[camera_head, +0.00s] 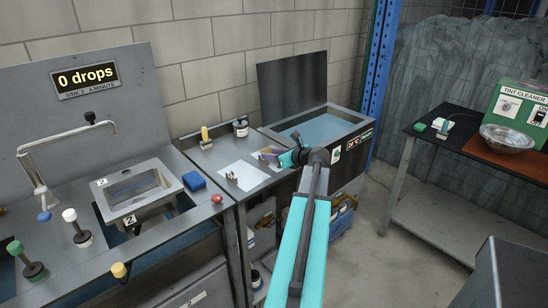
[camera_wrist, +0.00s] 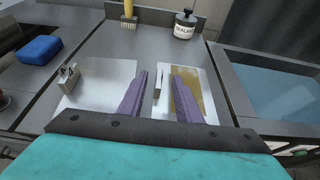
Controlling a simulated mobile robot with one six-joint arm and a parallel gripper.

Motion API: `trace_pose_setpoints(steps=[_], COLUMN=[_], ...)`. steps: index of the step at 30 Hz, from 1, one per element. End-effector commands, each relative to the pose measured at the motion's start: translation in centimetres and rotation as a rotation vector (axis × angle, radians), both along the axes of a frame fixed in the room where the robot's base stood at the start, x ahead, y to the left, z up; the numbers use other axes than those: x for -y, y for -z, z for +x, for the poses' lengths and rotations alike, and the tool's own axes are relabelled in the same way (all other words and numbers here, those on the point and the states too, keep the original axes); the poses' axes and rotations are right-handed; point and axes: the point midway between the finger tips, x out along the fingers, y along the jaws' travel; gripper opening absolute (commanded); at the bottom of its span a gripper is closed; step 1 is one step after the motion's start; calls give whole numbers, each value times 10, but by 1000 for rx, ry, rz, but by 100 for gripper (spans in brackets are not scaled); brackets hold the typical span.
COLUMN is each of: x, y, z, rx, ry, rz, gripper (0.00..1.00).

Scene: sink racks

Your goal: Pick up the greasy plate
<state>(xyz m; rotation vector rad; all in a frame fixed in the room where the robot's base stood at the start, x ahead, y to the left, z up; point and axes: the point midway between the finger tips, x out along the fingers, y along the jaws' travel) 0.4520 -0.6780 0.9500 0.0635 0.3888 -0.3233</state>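The plate with a yellow-brown greasy film (camera_wrist: 199,88) lies on the grey bench in the wrist view, right of centre. Its bare pale border shows around the film. A small upright metal piece (camera_wrist: 158,84) stands at its left edge. My gripper (camera_wrist: 160,76) has two purple fingers spread apart, with nothing held between them. The right finger overlaps the plate in the picture and hides part of it; I cannot tell whether it touches. The left finger is left of the plate. In the head view my gripper (camera_head: 268,155) is over the bench and hides most of the plate.
Left of it lies a clean pale plate (camera_wrist: 105,95) with a metal block (camera_wrist: 68,79). A brush (camera_wrist: 129,14) and a labelled bottle (camera_wrist: 185,24) stand at the back. A blue sponge (camera_wrist: 40,48) lies left. A water-filled tank (camera_head: 318,129) is right; a sink (camera_head: 137,187) is left.

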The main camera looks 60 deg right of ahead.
Motion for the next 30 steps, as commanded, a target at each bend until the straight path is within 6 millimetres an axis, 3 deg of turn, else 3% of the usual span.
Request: trace_pose_setpoints(steps=[12, 30], x=[14, 14], y=[17, 18], z=[37, 37], rx=[0, 0], ry=[0, 1], rz=[1, 1], gripper=[31, 31])
